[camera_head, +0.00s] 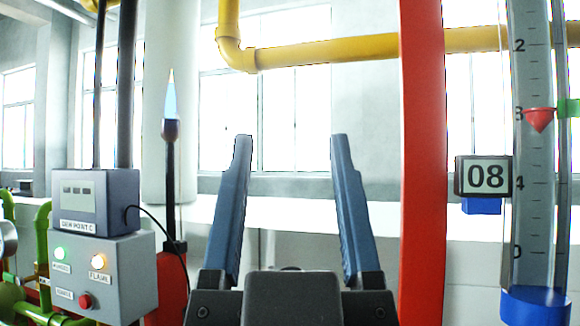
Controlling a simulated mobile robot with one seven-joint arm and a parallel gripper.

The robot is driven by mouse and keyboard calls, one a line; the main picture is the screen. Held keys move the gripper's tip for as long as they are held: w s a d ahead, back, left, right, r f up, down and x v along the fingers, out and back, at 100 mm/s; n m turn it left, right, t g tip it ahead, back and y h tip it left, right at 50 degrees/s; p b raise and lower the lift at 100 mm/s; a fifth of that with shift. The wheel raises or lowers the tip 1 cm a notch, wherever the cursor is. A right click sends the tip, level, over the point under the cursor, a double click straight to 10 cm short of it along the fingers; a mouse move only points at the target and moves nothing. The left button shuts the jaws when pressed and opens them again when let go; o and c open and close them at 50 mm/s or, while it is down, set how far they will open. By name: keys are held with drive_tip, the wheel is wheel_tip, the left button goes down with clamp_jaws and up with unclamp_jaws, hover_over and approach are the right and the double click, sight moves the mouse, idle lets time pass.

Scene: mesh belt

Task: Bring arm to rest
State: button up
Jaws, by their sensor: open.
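My gripper (290,145) is in the middle of the head camera view. Its two dark blue-grey fingers point up and stand wide apart, so it is open. Nothing shows between the fingers except the pale wall and windows behind. The rest of my arm is hidden below the dark gripper body at the bottom edge.
At left stand a grey control box (120,277) and a burner with a blue flame (170,100). At right are a red post (422,160), a display reading 08 (485,177) and a clear graduated tube (532,210). A yellow pipe (330,52) crosses behind.

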wheel_tip(320, 180, up, 13)
drive_tip(key=p, duration=1.2)
drive_tip(key=shift+f+p, duration=0.15)
drive_tip(key=shift+p, duration=0.2)
drive_tip(key=shift+a, duration=0.1)
